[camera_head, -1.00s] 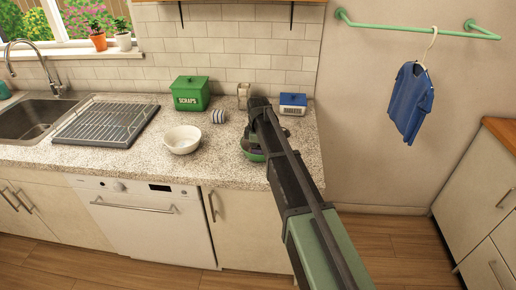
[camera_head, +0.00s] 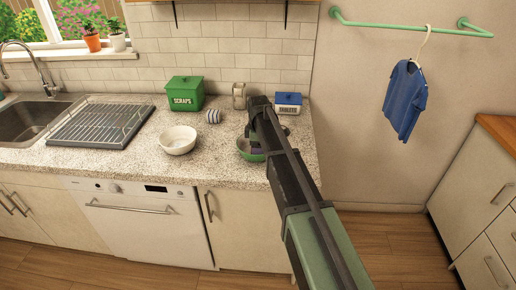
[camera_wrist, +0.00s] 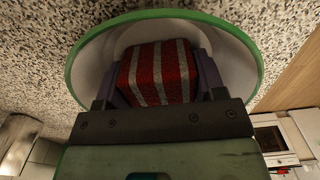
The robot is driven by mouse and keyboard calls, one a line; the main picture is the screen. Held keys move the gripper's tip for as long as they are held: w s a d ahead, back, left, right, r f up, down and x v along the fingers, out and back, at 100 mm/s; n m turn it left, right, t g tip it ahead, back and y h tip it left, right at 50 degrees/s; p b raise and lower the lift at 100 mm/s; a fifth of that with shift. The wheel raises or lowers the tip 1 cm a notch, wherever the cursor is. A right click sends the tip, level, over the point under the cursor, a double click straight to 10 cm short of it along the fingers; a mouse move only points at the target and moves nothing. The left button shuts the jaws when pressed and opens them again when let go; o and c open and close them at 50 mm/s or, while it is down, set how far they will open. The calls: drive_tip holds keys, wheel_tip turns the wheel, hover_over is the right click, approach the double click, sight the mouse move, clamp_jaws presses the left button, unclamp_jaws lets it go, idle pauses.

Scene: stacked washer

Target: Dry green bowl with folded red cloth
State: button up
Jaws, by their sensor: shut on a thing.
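The green bowl (camera_head: 246,155) stands on the speckled counter near its right end, partly hidden behind my arm. In the wrist view its green rim (camera_wrist: 80,47) and pale inside surround my fingers. My gripper (camera_wrist: 160,72) is shut on the folded red cloth (camera_wrist: 172,62), which has pale grey stripes. The cloth is inside the bowl's opening, against or close to its inner wall; exact contact cannot be told. In the head view the cloth and fingertips are hidden by my arm.
A white bowl (camera_head: 178,140) stands to the left. Behind are a green scraps tin (camera_head: 184,93), a striped cup (camera_head: 213,116), a glass jar (camera_head: 239,95) and a blue-lidded box (camera_head: 288,103). A drying rack (camera_head: 100,125) and sink (camera_head: 28,120) lie further left.

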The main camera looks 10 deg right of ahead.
drive_tip(key=shift+w+d, duration=0.1)
drive_tip(key=shift+w, duration=0.25)
drive_tip(key=shift+w+a+r, duration=0.1)
drive_tip(key=shift+w+a, duration=0.15)
drive_tip(key=shift+a, duration=0.55)
drive_tip(key=shift+s, duration=0.2)
drive_tip(key=shift+s+a, duration=0.2)
drive_tip(key=shift+s, duration=0.4)
drive_tip(key=shift+d, duration=0.1)
drive_tip(key=shift+s+d, duration=0.2)
drive_tip(key=shift+d, duration=0.45)
drive_tip(key=shift+w, duration=0.1)
